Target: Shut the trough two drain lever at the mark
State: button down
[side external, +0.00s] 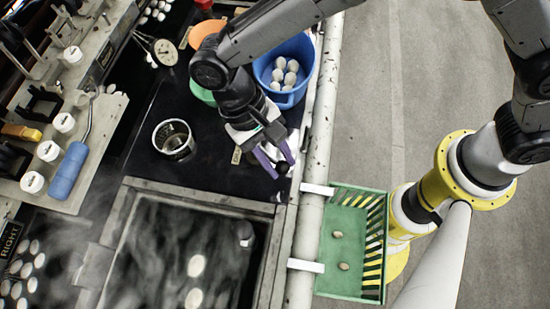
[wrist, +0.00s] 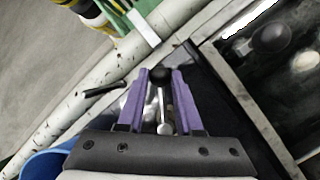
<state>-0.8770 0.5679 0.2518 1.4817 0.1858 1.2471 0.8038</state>
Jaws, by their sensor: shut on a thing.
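My gripper (side external: 280,165) has purple fingers and is at the back right corner of the steaming basin (side external: 125,215), beside the pale pipe rail. In the wrist view my gripper (wrist: 160,73) is shut on a lever (wrist: 161,108) with a thin silver rod and a black ball knob. The knob sits between the fingertips. The lever's black knob (side external: 283,170) also shows in the side view just below the fingers. The lever's pivot and the mark cannot be made out clearly. No trough number is readable.
A blue bucket (side external: 311,72) of white cocoons stands behind my gripper. A metal cup (side external: 173,138) stands left on the black top. A green basket (side external: 350,197) hangs right of the pipe rail (side external: 322,120). Another black knob (side external: 243,231) shows over the basin.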

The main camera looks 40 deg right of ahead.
jog(key=n, duration=0.1)
jog(key=d+n+h, duration=0.1)
jog(key=n, duration=0.1)
jog(key=shift+w+d+r+t, duration=0.1)
jog(key=shift+w+d+t, duration=0.2)
jog(key=shift+w+d+n+t+h, duration=0.3)
jog(key=shift+d+n, duration=0.1)
jog(key=shift+n, duration=0.5)
jog(key=shift+w+d+n+t+h, duration=0.2)
jog(key=shift+d+n+t, duration=0.15)
jog(key=shift+n, duration=0.55)
jog(key=c, duration=0.6)
grip_release()
jog(key=v, duration=1.3)
jog(key=shift+w+a+r, duration=0.1)
jog(key=shift+a+r, duration=0.05)
jog(key=shift+r, duration=0.2)
